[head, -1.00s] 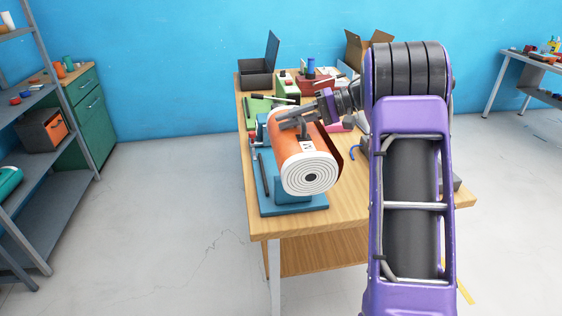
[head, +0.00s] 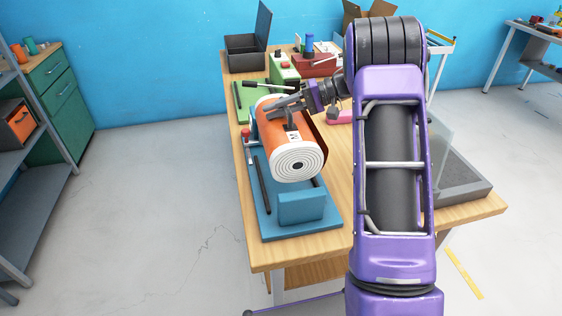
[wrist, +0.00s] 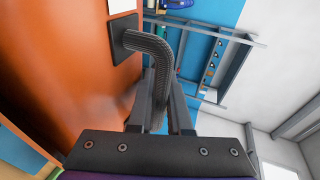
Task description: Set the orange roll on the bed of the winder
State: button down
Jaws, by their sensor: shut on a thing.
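The orange roll (head: 272,132) shows its white spiral end toward me in the head view. Its orange side fills the left of the wrist view (wrist: 60,80). My gripper (head: 287,106) is shut on the dark ribbed handle (wrist: 152,45) on the roll's side; in the wrist view the fingers (wrist: 160,105) close around it. The winder (head: 300,228) is a blue base with dark rails and an upright blue block at its near end, on the table. The roll lies over the winder's bed and hides much of it; I cannot tell whether they touch.
The wooden table (head: 345,208) has bare room right of the winder. A red knob (head: 246,133) stands at the winder's left. A black open box (head: 245,52) and a green machine (head: 284,68) are at the back. A grey tray (head: 462,182) with a clear panel is at the right.

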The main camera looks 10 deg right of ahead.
notch_tip(320, 180, down, 10)
jog(key=shift+r+b, duration=0.15)
jog(key=shift+b, duration=0.45)
jog(key=c, duration=0.8)
grip_release()
jog(key=shift+s, duration=0.1)
jog(key=shift+c, duration=0.2)
jog(key=shift+d, duration=0.1)
jog(key=v, duration=0.7)
jog(key=shift+d, duration=0.15)
